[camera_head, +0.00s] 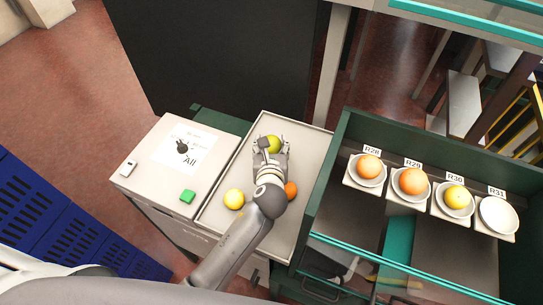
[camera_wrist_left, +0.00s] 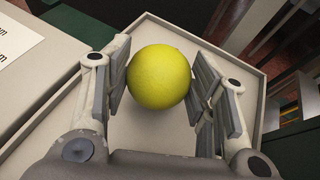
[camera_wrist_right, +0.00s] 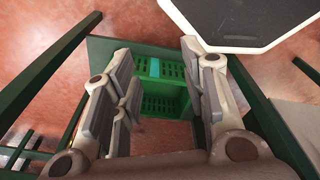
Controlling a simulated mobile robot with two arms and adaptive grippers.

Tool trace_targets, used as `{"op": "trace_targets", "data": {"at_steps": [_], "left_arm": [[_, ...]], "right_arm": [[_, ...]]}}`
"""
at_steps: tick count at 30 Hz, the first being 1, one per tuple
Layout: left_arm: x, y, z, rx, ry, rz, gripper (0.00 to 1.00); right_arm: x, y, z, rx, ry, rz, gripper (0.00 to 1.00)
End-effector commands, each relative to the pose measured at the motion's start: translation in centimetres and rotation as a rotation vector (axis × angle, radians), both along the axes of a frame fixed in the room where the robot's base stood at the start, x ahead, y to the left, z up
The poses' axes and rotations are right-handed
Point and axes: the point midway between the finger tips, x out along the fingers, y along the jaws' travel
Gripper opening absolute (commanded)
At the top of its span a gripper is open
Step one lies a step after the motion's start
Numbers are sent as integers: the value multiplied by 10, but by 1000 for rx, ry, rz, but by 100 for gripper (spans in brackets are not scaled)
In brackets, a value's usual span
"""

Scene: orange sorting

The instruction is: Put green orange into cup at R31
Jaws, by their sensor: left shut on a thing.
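The green orange (camera_head: 273,143) is yellow-green and sits between the fingers of my left gripper (camera_head: 268,150), over the far part of the light tray. In the left wrist view the green orange (camera_wrist_left: 160,76) is held between both finger pads of the left gripper (camera_wrist_left: 160,85). The cup at R31 (camera_head: 499,215) is a white, empty dish at the right end of the row, far to the right of the left gripper. My right gripper (camera_wrist_right: 165,100) shows in its wrist view, with fingers apart and nothing between them; it is outside the head view.
The tray (camera_head: 227,178) also holds a yellow fruit (camera_head: 234,199) and an orange one (camera_head: 291,190). Cups at R28 (camera_head: 353,171), R29 and R30 hold fruit. The green shelf frame (camera_head: 325,180) stands between tray and cups. A green crate (camera_wrist_right: 160,106) lies below the right gripper.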

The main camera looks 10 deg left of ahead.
Motion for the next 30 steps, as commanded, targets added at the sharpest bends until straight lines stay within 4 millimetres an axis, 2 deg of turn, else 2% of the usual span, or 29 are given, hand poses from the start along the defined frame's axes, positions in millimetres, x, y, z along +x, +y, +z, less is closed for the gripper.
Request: {"op": "trace_targets", "data": {"at_steps": [1, 7, 10, 18, 30], "left_arm": [[2, 0, -4, -1, -2, -1, 26], [7, 1, -10, -1, -2, 0, 26], [14, 1, -21, -1, -2, 0, 26], [12, 1, -43, -1, -1, 0, 26], [12, 1, -43, 0, 0, -1, 26]], "right_arm": [[2, 0, -6, 1, -4, 0, 40], [0, 0, -15, 0, -1, 0, 40], [-4, 1, -30, 1, 5, 0, 40], [-12, 3, -66, 4, 17, -2, 40], [-10, 4, -69, 4, 15, -2, 40]]}}
